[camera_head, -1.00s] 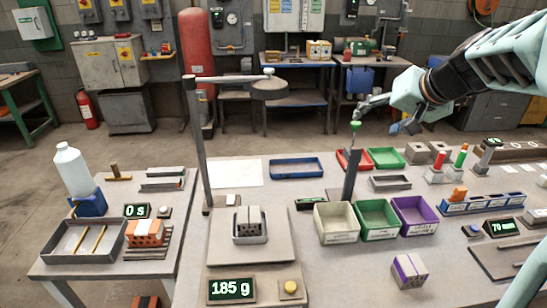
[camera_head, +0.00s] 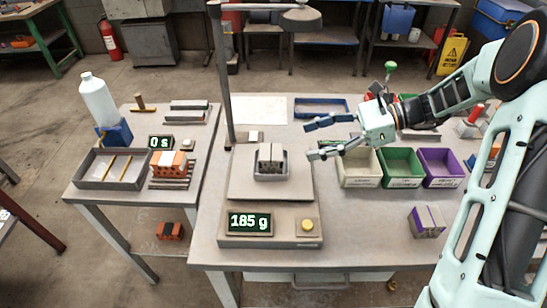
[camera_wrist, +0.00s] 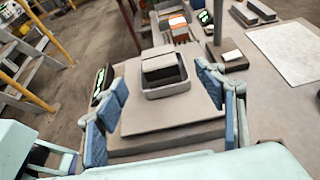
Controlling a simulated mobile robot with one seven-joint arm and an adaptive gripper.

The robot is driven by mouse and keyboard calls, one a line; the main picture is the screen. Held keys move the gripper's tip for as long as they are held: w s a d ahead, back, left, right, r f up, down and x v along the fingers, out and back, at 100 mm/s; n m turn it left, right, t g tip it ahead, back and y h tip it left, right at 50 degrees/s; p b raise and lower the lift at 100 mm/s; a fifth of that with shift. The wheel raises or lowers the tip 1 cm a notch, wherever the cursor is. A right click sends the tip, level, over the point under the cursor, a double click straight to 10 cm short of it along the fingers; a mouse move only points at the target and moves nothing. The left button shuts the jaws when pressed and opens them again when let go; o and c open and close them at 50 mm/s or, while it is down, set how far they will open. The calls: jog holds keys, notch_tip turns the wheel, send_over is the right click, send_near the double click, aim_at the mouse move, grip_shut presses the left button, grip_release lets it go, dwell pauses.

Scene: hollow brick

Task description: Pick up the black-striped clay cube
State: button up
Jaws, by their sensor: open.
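A pale grey cube with a black stripe (camera_head: 271,154) sits in a small grey tray (camera_head: 271,176) on the scale, whose display reads 185 g. The wrist view shows the cube (camera_wrist: 163,66) in its tray (camera_wrist: 168,91), ahead between my fingers. An orange block with a black band (camera_head: 170,230) lies low under the left table. I cannot tell from colour which of the two is clay. My gripper (camera_head: 310,140) is open and empty, above and to the right of the scale. It also shows in the wrist view (camera_wrist: 162,80), its blue-padded fingers spread apart.
A post with an overhead lamp (camera_head: 222,85) stands behind the scale's left side. Cream (camera_head: 360,181), green (camera_head: 403,181) and purple (camera_head: 441,180) bins stand to the right. A purple-striped block (camera_head: 426,222) lies in front of them. Orange bricks (camera_head: 168,164) and a bottle (camera_head: 98,103) are left.

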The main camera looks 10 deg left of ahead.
aim_at(277, 151)
jog(key=x, duration=1)
jog(key=shift+s+d+f, duration=0.1)
jog(key=shift+s+f, duration=0.05)
jog(key=shift+f, duration=0.05)
jog(key=c, duration=1.5)
jog(key=shift+r, duration=0.1)
